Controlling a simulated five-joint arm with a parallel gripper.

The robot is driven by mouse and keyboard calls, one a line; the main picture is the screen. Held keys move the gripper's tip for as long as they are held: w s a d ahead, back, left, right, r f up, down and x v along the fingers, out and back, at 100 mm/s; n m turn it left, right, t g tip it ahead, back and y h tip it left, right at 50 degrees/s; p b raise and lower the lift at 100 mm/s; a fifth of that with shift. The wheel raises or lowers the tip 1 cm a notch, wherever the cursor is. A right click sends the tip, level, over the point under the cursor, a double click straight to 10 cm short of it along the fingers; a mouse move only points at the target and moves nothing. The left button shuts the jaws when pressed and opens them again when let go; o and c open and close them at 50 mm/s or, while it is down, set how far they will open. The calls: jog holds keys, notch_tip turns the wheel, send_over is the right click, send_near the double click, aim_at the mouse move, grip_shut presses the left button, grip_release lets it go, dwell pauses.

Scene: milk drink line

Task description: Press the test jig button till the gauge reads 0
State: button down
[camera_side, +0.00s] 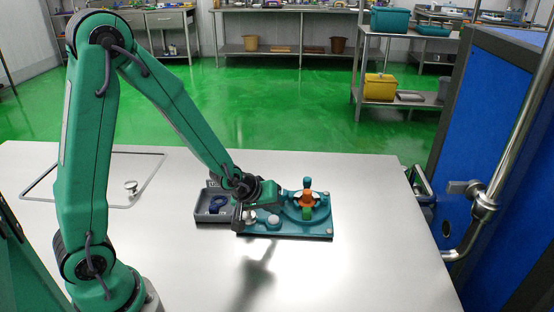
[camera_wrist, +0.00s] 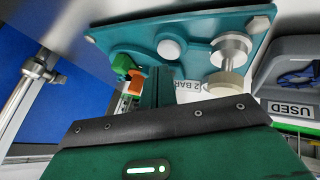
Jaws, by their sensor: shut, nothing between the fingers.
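The test jig is a teal plate (camera_side: 318,230) flat on the table in the side view; its plate (camera_wrist: 120,36) also spans the top of the wrist view. On it are a pale round cap (camera_side: 273,222) and a metal post with a cream disc (camera_wrist: 230,60), which I cannot surely tell apart as the button. An orange and white piece (camera_side: 308,199) stands at the plate's right. A "2 BAR" label (camera_wrist: 188,91) shows in the wrist view; no gauge reading is legible. My gripper (camera_side: 239,222) is shut and empty, low at the plate's left end; contact is unclear.
A grey tray (camera_side: 212,218) with a dark blue ring adjoins the jig's left; its "USED" label (camera_wrist: 290,108) shows in the wrist view. A small metal knob (camera_side: 131,187) is further left. The table front is clear. A blue cabinet (camera_side: 495,130) stands right.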

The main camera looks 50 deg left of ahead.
aim_at(272, 220)
jog(key=shift+d+f, duration=0.1)
jog(key=shift+f, duration=0.8)
dwell(1.5)
jog(key=shift+r, duration=0.9)
dwell(0.4)
jog(key=shift+r, duration=2.5)
jog(key=shift+r, duration=0.1)
